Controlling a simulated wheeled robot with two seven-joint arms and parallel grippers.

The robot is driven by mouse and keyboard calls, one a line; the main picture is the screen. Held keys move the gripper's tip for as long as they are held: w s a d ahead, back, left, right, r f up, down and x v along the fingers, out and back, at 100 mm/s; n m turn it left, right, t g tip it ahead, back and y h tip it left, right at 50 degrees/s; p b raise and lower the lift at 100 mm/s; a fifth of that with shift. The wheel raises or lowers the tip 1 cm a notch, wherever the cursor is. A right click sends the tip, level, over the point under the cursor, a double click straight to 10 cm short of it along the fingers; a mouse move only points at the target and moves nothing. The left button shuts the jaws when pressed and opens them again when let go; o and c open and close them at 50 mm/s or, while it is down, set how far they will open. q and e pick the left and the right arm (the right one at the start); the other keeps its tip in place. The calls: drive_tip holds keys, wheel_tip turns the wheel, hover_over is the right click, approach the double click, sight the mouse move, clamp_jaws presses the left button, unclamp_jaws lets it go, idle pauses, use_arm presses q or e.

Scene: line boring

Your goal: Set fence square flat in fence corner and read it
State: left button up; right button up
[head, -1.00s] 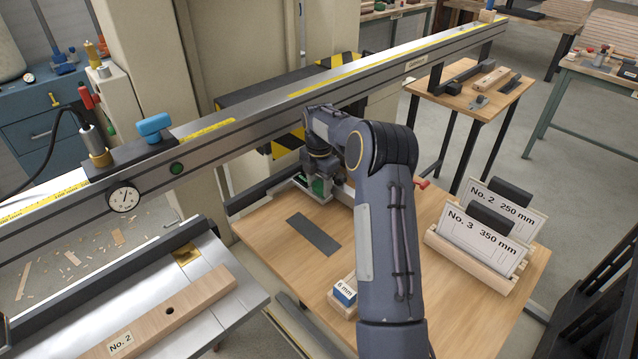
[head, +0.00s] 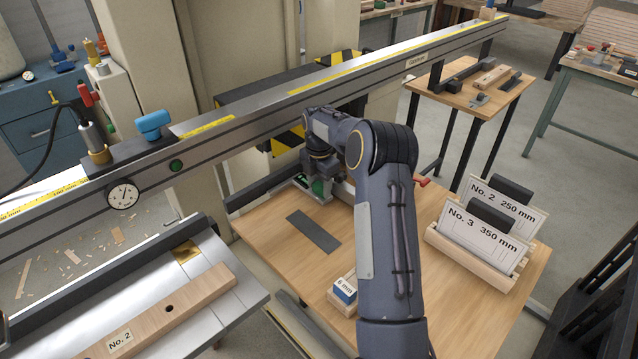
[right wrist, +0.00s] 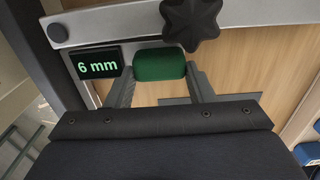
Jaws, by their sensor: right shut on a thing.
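The fence square (right wrist: 145,62) is a pale grey metal piece with a green grip and a black readout (right wrist: 97,63) showing "6 mm" in green. My right gripper (right wrist: 160,80) is shut on the green grip, one finger on each side. In the head view my right gripper (head: 320,183) is low over the wooden table, mostly behind my own arm. A dark fence rail (head: 262,190) runs along the table's back left edge, near the square. I cannot tell whether the square lies flat or touches the fence. My left gripper is not in view.
A black lobed knob (right wrist: 190,22) is close to the green grip. On the wooden table (head: 385,270) are a dark strip (head: 314,231), a blue "6 mm" block (head: 345,290) and a card rack (head: 475,258). The long measuring beam (head: 250,122) crosses above.

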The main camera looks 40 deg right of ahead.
idle(0.3)
drive_tip(key=o, duration=1.4)
drive_tip(key=shift+o, duration=0.2)
wheel_tip(320, 180, up, 3)
drive_tip(key=shift+f+p, duration=0.2)
drive_tip(key=shift+p, duration=0.85)
drive_tip(key=shift+r, duration=2.65)
